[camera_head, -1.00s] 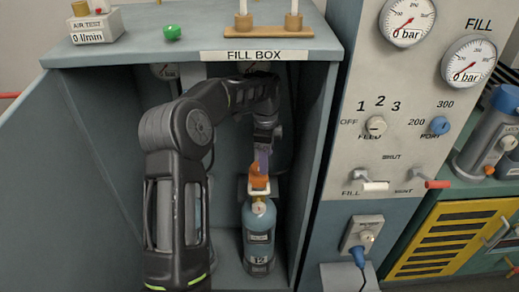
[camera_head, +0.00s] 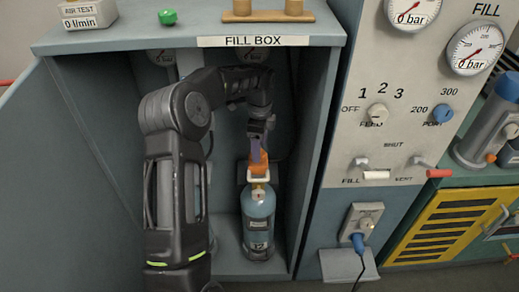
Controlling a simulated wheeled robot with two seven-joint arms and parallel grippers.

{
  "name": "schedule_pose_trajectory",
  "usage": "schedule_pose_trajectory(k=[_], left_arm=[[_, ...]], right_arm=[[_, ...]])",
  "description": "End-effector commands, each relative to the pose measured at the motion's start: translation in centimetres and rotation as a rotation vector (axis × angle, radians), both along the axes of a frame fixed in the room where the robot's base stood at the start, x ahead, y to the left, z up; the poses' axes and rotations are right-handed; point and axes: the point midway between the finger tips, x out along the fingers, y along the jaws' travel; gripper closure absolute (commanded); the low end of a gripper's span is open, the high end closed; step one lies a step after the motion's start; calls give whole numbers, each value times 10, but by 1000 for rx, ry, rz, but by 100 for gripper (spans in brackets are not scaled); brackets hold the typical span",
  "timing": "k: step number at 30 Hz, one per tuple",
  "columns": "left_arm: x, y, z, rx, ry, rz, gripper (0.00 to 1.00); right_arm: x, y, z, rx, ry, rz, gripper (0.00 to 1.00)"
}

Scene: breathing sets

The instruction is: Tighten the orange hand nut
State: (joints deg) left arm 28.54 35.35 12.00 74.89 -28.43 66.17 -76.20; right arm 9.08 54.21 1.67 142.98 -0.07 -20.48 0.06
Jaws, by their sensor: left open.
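The orange hand nut (camera_head: 258,163) sits on top of a blue-grey cylinder (camera_head: 258,212) marked 12, which stands upright inside the fill box (camera_head: 70,190). A pale bracket and a brass valve show just below the nut. My left arm comes in from the left, and my left gripper (camera_head: 257,151) points down at the nut from above. Its fingers are open around or right against the nut; I cannot tell if they touch it. The far finger is mostly hidden. My right gripper is not in view.
The fill box walls stand close on both sides, with its open door at left. At right is a panel with gauges (camera_head: 475,48), knobs, the fill lever (camera_head: 376,174) and the red-tipped vent lever (camera_head: 438,173). A green knob (camera_head: 167,17) lies on the box top.

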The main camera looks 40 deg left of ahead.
Motion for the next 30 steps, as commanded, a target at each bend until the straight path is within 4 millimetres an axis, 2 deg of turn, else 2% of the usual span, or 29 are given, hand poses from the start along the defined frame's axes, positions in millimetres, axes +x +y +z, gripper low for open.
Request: schedule_pose_trajectory(k=[3,6,14,30], left_arm=[[0,0,-14,-1,2,1,31],[0,0,-20,0,1,1,31],[0,0,-21,0,0,1,31],[0,0,-21,0,0,1,74]], right_arm=[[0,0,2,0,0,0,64],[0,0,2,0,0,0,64],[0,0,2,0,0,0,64],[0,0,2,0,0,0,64]])
